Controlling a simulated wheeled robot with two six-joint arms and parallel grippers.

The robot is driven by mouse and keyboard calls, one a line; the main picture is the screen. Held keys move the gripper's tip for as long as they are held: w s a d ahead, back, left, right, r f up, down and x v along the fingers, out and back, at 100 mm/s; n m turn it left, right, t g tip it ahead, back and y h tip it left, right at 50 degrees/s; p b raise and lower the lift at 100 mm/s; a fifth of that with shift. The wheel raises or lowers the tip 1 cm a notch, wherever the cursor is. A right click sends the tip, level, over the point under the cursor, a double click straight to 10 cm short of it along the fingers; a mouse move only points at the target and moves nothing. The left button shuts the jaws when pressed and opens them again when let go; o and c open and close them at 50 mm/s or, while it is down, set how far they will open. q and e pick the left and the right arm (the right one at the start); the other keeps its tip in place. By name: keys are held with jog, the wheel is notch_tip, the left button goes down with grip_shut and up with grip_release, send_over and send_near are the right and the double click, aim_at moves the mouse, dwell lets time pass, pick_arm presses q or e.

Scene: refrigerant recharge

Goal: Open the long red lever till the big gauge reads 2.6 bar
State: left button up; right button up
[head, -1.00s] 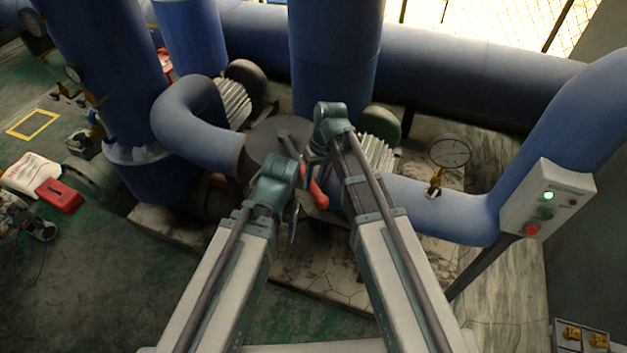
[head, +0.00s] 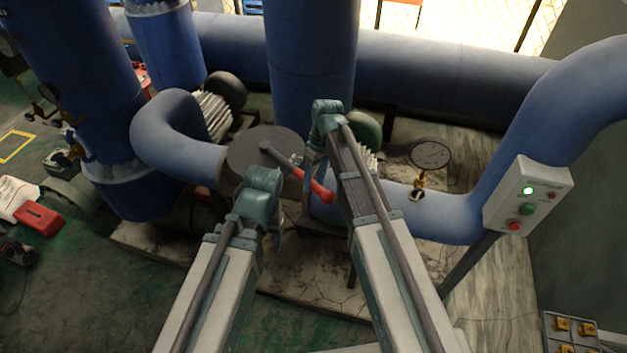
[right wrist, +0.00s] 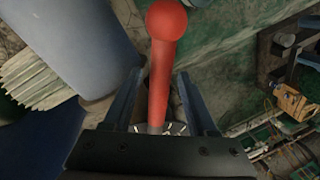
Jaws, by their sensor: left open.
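The long red lever (head: 314,188) runs from a dark round hub down to the right, with a grey shaft and a red grip. In the right wrist view the red lever (right wrist: 163,75), with its ball end, lies between the two fingers of my right gripper (right wrist: 162,100). Those fingers are apart, with gaps beside the lever. In the head view my right gripper (head: 312,158) is close above the lever. My left gripper (head: 279,217) is open and empty, left of the grip.
A control box (head: 528,198) with a lit green lamp stands right of the gauge. Thick blue pipes (head: 310,60) rise behind the lever and to the left. A red and white object (head: 38,217) lies on the floor at left. Open green floor (head: 110,290) is front left.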

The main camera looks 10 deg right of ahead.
jog(key=shift+r, duration=0.15)
jog(key=r+p, duration=0.4)
jog(key=w+d+r+p, duration=0.1)
jog(key=r+p, duration=0.4)
jog(key=d+r+p, duration=0.1)
jog(key=r+p, duration=0.3)
jog(key=shift+w+d+r+p, duration=0.1)
jog(key=shift+w+r+p, duration=0.05)
jog(key=shift+w+p, duration=0.15)
dwell(0.3)
jog(key=s+a+f+m+h+b, duration=0.1)
jog(key=s+f+b, duration=0.4)
jog(key=s+f, duration=0.1)
jog(key=s+a+f+m+h+b, duration=0.1)
jog(key=s+a+f+b, duration=0.1)
jog(key=s+f+b, duration=0.3)
jog(key=s+a+f+m+t+h+b, duration=0.1)
jog(key=s+a+f+b, duration=0.1)
jog(key=s+f+b, duration=0.4)
jog(key=shift+s+f+b, duration=0.15)
jog(key=shift+s+b, duration=0.2)
jog(key=shift+s, duration=0.5)
jog(key=shift+s+f+b, duration=0.15)
jog(key=shift+s+b, duration=0.15)
jog(key=shift+s, duration=0.5)
dwell(2.0)
